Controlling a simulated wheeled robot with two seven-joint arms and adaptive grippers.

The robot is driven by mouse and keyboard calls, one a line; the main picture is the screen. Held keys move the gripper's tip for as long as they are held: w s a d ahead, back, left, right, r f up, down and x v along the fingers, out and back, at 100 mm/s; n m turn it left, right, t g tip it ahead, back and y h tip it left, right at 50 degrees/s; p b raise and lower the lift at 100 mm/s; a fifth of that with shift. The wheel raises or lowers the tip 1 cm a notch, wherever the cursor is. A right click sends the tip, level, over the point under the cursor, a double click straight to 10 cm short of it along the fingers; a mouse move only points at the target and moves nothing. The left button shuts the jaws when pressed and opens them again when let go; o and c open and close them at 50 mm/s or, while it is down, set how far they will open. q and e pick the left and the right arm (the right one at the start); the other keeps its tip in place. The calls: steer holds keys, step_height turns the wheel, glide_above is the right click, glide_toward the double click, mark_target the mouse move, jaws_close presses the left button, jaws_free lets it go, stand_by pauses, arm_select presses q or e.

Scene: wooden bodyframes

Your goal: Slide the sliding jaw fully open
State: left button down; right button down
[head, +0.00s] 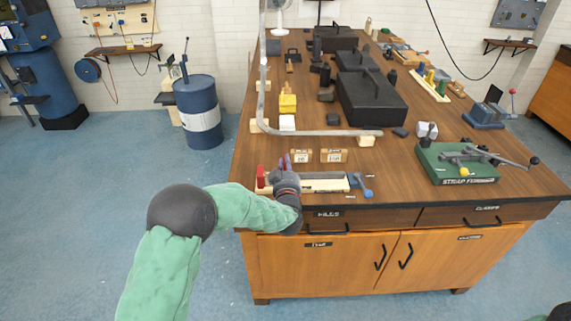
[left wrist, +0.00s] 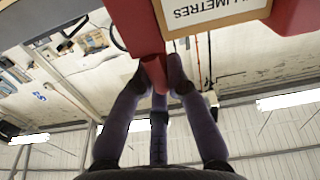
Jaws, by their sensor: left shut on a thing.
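A measuring fixture with a pale scale strip (head: 322,186) lies along the table's front edge. Its red end jaw (head: 261,178) is at the left, and a blue part (head: 362,186) is at the right end. My left gripper (head: 285,168) is over the left part of the strip and mostly hides the sliding jaw in the head view. In the left wrist view the red sliding jaw (left wrist: 141,28) has a red peg (left wrist: 154,72) between my left fingertips, which are shut on it. The other red jaw (left wrist: 295,18) is beyond the scale label (left wrist: 215,13), apart from it. My right gripper is out of view.
Two small wooden blocks (head: 302,156) (head: 333,156) sit behind the fixture. A bent grey tube (head: 320,132) lies behind them. The green strap former (head: 458,165) stands at the right. Bare tabletop (head: 392,172) lies between fixture and former.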

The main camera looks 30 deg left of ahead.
arm_select(q)
steer(key=w+d, duration=0.1)
steer(key=d, duration=0.1)
steer(key=w+d, duration=0.1)
steer(key=d, duration=0.1)
steer(key=w+d, duration=0.2)
steer(key=shift+w+d+r, duration=0.1)
steer(key=shift+d+r, duration=0.1)
steer(key=shift+d, duration=0.15)
steer(key=c, duration=1.3)
jaws_free()
steer(key=shift+f, duration=0.1)
steer(key=v, duration=1.2)
steer(key=shift+a, duration=0.1)
